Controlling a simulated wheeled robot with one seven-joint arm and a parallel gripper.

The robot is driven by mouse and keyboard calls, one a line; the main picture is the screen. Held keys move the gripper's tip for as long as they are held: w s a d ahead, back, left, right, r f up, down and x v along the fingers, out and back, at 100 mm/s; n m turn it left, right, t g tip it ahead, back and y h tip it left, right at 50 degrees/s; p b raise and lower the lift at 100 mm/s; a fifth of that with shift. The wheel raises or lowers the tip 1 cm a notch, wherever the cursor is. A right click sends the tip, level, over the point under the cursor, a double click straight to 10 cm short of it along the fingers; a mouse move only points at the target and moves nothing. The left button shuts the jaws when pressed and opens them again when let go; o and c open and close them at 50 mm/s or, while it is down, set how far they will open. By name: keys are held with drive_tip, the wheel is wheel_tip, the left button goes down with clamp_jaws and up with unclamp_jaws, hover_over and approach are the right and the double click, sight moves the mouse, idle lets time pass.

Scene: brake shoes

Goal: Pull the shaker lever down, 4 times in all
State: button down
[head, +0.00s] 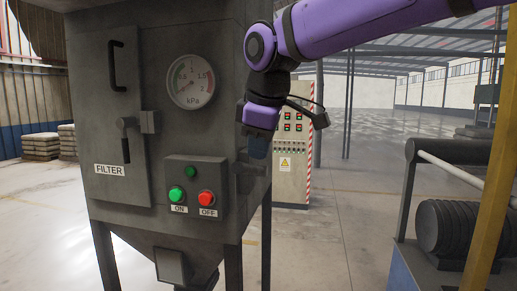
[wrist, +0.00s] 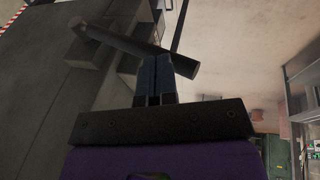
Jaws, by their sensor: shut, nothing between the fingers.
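The shaker lever shows in the wrist view as a dark round bar (wrist: 110,38) running from the upper left to just past my fingertips. In the head view, dark bracket-like parts (head: 247,180) sit on the machine's right side below my gripper, and the lever's bar is hard to make out there. My gripper (head: 257,147) is shut and empty, its blue fingers pointing down beside the machine. In the wrist view, my gripper's fingertips (wrist: 157,58) overlap the bar; I cannot tell whether they touch it.
The grey filter machine (head: 150,215) carries a gauge (head: 190,82), a green ON button (head: 174,195) and a red OFF button (head: 206,198). A control cabinet (head: 292,160) stands behind my gripper. A motor unit (head: 450,228) and yellow post (head: 495,170) are at right. Open floor lies between.

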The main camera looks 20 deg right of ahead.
idle(0.3)
drive_tip(key=w+d+r+g+y, duration=0.3)
drive_tip(key=w+d+r+g, duration=0.2)
drive_tip(key=w+r, duration=0.4)
drive_tip(key=shift+d+r+m+g+y, duration=0.35)
drive_tip(key=shift+d+r, duration=0.2)
drive_tip(key=shift+d, duration=0.2)
drive_tip(key=shift+f, duration=0.1)
drive_tip(key=x, duration=1.3)
drive_tip(key=shift+a+f, duration=0.3)
drive_tip(key=shift+f, duration=0.05)
